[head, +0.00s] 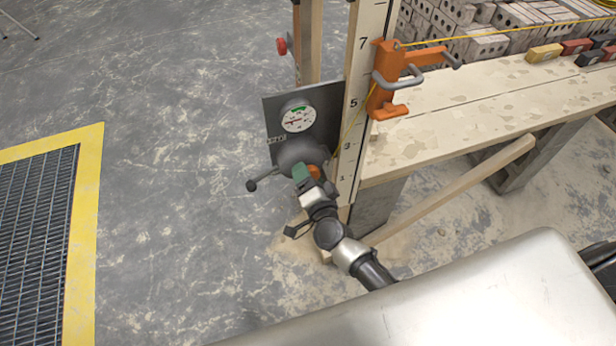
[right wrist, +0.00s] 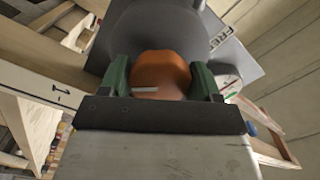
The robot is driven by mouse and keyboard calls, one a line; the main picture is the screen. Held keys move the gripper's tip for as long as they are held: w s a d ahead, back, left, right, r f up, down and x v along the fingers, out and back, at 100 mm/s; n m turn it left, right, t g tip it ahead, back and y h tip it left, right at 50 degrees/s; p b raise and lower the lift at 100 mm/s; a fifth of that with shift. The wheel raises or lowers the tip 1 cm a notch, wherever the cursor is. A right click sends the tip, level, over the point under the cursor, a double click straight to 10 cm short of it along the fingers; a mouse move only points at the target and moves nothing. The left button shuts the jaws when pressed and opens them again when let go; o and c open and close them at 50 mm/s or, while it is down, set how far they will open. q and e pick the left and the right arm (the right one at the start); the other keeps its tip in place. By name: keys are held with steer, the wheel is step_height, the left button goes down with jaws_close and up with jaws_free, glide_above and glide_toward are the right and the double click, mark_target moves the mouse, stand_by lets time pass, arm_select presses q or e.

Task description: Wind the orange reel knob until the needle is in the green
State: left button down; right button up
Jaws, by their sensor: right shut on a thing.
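The orange reel knob (head: 314,171) sits on the front of a grey reel housing, mostly covered by my right gripper (head: 306,173) in the head view. In the right wrist view the knob (right wrist: 160,68) is between the two green fingers, and the gripper is shut on it. A short pale mark shows on the knob's face. The round white gauge (head: 298,118) is on a dark grey plate above the reel. It has a green band at the top and red marks lower down; the needle is too small to read surely. My left gripper is not in view.
A crank arm with a dark ball (head: 252,185) sticks out left of the reel. A numbered wooden post (head: 349,150) stands close on the right, with an orange clamp (head: 385,85) above. A wooden bench (head: 450,130) lies right. The floor left is open up to a yellow-edged grate (head: 88,200).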

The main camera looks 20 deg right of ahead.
steer(key=m+b, duration=0.1)
steer(key=m, duration=0.5)
steer(key=shift+m+b, duration=0.3)
steer(key=shift+b, duration=0.05)
steer(key=m+b, duration=0.1)
steer(key=m, duration=0.4)
steer(key=shift+m, duration=0.3)
steer(key=o, duration=0.9)
steer(key=shift+o, duration=0.2)
steer(key=shift+s, duration=0.1)
steer(key=s+b, duration=0.1)
steer(key=s, duration=0.9)
steer(key=shift+s+d+b, duration=0.2)
steer(key=shift+s+b, duration=0.15)
